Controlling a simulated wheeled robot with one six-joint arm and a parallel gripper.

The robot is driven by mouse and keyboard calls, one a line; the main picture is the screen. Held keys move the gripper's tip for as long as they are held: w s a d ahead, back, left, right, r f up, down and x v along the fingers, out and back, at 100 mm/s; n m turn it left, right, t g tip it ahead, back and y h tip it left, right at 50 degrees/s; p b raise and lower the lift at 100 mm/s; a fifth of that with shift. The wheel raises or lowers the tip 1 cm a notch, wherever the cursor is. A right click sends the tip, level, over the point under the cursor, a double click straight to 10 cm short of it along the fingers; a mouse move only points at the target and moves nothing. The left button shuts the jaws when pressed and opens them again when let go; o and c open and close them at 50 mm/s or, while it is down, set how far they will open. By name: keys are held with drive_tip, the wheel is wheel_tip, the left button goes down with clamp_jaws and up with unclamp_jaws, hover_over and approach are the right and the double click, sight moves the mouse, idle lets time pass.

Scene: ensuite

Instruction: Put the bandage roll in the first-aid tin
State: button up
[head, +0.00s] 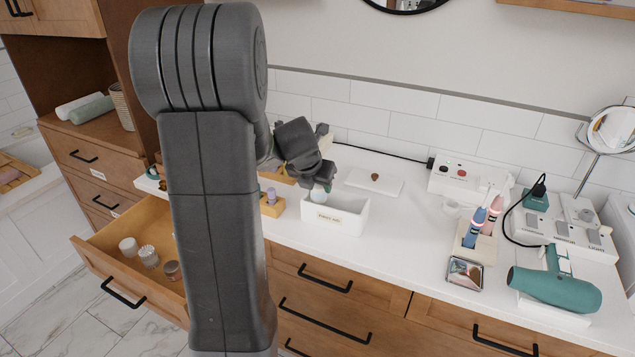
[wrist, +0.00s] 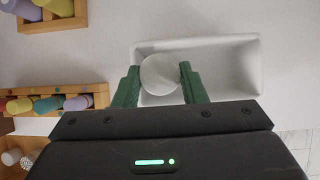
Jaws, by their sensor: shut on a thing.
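The bandage roll (wrist: 160,74) is a pale round roll between the green fingers of my gripper (wrist: 158,80) in the wrist view. My gripper is shut on it. The first-aid tin (head: 336,218) is a white, open, rectangular box with a label on its front, on the counter. In the wrist view the roll overlaps the left part of the tin (wrist: 230,72), and the rest of its inside looks empty. In the head view the roll (head: 318,196) shows at the tin's left end, under my gripper (head: 322,188). I cannot tell whether it touches the tin's floor.
A wooden holder (wrist: 75,103) with several coloured items stands left of the tin. A white board (head: 374,182) lies behind it. A brush stand (head: 474,245) and a teal hair dryer (head: 556,287) stand right. An open drawer (head: 150,250) juts out at left.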

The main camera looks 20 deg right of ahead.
drive_tip(key=o, duration=1)
drive_tip(key=shift+c, duration=0.2)
drive_tip(key=shift+r, duration=0.2)
drive_tip(key=p+v, duration=0.1)
drive_tip(key=v, duration=1.1)
drive_tip(key=shift+r, duration=0.35)
